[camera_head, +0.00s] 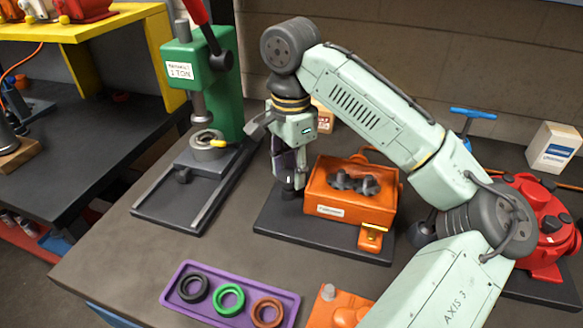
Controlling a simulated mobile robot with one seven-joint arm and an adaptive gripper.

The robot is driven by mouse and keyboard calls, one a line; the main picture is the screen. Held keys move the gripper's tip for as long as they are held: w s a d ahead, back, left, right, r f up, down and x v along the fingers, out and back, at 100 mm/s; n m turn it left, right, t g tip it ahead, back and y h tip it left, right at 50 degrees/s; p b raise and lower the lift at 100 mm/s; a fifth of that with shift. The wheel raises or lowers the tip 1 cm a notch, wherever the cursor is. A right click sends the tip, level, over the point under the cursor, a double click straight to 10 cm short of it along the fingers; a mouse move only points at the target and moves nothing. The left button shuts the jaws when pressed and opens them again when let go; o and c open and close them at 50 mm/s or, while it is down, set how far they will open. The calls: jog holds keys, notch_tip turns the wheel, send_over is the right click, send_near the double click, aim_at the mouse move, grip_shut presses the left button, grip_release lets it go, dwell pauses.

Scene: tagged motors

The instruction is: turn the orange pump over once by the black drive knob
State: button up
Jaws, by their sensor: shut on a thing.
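The orange pump (325,211) sits on a dark base plate (290,226) on the bench. Its top is open and shows dark meshing rotors (355,183).
A green arbor press (222,90) stands left of the pump. A purple tray (177,300) with three rings lies in front. Another orange part (337,305) is at the front edge. A red motor (545,215) and white box (553,147) stand right. My arm spans above the pump's right.

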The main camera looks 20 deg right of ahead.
jog(key=n, duration=0.7)
jog(key=shift+w+a, duration=0.15)
jog(key=n, duration=0.6)
jog(key=shift+a+n, duration=0.15)
jog(key=shift+n, duration=0.25)
jog(key=n, duration=0.7)
jog(key=shift+a, duration=0.2)
jog(key=n, duration=0.6)
jog(key=shift+a+n, duration=0.1)
jog(key=shift+n, duration=0.2)
jog(key=n, duration=0.4)
jog(key=shift+s, duration=0.25)
jog(key=n, duration=0.5)
jog(key=shift+s, duration=0.1)
jog(key=n, duration=0.4)
jog(key=shift+s+n, duration=0.1)
jog(key=shift+n, duration=0.2)
jog(key=shift+s+n, duration=0.1)
jog(key=shift+n, duration=2.2)
